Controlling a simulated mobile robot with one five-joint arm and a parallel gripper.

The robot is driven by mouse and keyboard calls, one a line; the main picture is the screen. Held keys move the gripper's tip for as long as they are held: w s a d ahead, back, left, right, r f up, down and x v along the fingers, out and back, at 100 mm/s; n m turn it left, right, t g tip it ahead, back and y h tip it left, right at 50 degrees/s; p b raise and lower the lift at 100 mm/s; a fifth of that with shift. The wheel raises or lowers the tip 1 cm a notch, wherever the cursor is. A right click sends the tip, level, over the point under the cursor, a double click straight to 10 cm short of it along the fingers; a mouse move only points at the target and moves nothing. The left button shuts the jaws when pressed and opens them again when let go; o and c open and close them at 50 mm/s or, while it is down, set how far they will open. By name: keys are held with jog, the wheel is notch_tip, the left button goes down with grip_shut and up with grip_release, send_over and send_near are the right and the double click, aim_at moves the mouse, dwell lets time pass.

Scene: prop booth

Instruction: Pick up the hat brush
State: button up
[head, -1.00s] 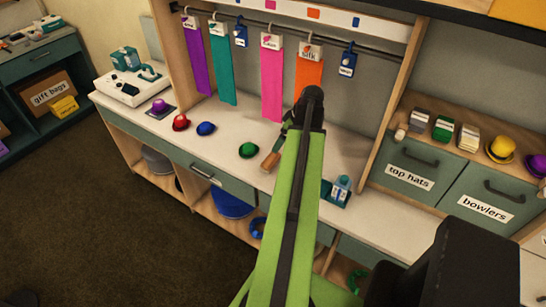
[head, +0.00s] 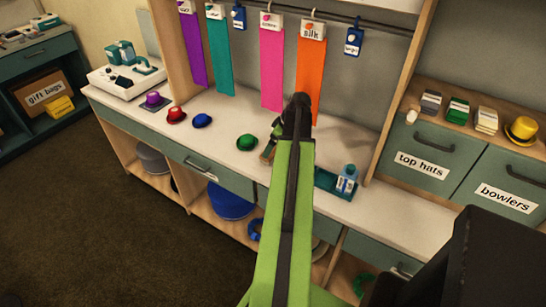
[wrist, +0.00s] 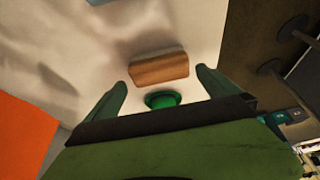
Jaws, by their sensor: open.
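The hat brush (wrist: 158,69), a brown wooden block with a paler face, lies on the white counter in the wrist view. It sits crosswise just ahead of and between my two green fingers. My gripper (wrist: 162,80) is open and empty, with a finger toward each end of the brush. In the head view a small brown part of the brush (head: 267,153) shows beside my gripper (head: 274,138); my arm hides the rest. I cannot tell how high the fingers are above the counter.
A teal tray (head: 325,182) with a bottle (head: 347,178) is right of my arm. An orange scarf (head: 310,75) hangs behind.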

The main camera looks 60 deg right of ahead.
jog(key=b+x, duration=0.4)
jog(key=x, duration=0.1)
jog(key=shift+w+f+b, duration=0.1)
jog(key=shift+f+b, duration=0.05)
jog(key=shift+b, duration=0.25)
jog(key=c, duration=1.1)
notch_tip(320, 180, up, 11)
jog(key=p, duration=1)
jog(key=shift+f+p, duration=0.2)
jog(key=shift+p, duration=0.1)
jog(key=shift+f, duration=0.1)
jog(key=o, duration=0.9)
jog(key=shift+c, duration=0.2)
jog(key=c, duration=0.5)
jog(key=shift+c, duration=0.5)
